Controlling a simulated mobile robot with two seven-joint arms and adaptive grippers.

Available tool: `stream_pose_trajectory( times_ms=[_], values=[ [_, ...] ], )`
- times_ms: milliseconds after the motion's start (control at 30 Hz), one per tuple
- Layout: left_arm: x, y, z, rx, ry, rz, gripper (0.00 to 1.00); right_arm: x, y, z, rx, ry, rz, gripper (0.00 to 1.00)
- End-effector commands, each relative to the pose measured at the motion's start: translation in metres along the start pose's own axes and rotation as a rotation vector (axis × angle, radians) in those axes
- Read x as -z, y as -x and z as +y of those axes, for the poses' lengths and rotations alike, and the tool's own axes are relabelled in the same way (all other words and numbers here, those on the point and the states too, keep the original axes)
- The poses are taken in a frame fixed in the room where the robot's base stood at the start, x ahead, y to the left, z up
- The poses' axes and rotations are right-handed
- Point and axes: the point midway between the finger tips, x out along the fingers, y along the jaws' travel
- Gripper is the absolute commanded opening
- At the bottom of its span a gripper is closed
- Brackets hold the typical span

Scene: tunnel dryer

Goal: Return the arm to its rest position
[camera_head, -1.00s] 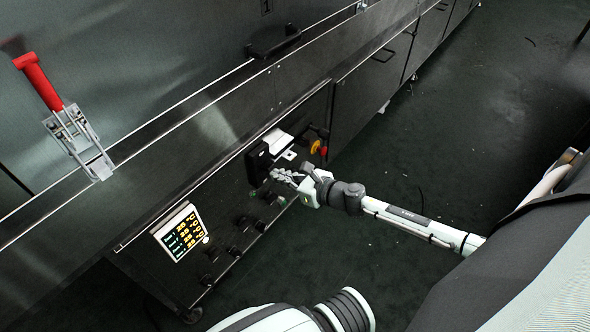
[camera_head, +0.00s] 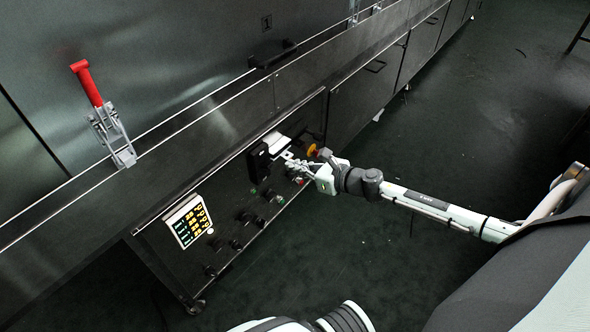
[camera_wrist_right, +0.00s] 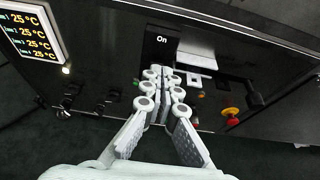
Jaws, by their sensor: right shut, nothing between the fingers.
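My right gripper (camera_head: 293,167) is shut and empty in front of the dryer's control panel (camera_head: 226,226). In the right wrist view its fingertips (camera_wrist_right: 161,72) meet just below a black switch box marked "On" (camera_wrist_right: 163,44). The same box (camera_head: 258,162) is left of the fingers in the head view. I cannot tell whether the fingertips touch the panel. My right arm (camera_head: 430,205) reaches out from the lower right, stretched toward the panel. My left gripper is not in view.
A lit temperature display (camera_head: 188,221) is on the panel's left, with several black knobs below it. An orange and red button (camera_wrist_right: 230,115) is right of the fingers. A red-handled clamp (camera_head: 103,113) stands at upper left. Dark floor (camera_head: 440,130) is open to the right.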

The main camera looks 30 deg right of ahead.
Motion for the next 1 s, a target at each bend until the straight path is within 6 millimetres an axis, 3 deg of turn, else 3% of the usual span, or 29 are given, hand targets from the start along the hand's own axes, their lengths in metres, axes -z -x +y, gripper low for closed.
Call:
stream_pose_trajectory(
  times_ms=[567, 667, 767, 833, 1000],
  values=[
    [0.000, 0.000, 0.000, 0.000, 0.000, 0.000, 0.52, -0.001, 0.000, -0.001, 0.001, -0.003, -0.001, 0.00],
    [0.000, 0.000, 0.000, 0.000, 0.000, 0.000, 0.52, 0.003, 0.000, 0.000, 0.030, -0.098, -0.008, 0.00],
    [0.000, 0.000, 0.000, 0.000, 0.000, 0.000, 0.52, 0.021, 0.002, -0.003, 0.134, -0.413, -0.028, 0.00],
    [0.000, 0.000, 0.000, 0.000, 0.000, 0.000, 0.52, 0.049, 0.010, -0.007, 0.262, -0.773, -0.051, 0.00],
    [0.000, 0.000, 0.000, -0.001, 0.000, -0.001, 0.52, 0.163, 0.057, 0.011, 0.687, -1.741, -0.136, 0.00]
  ],
)
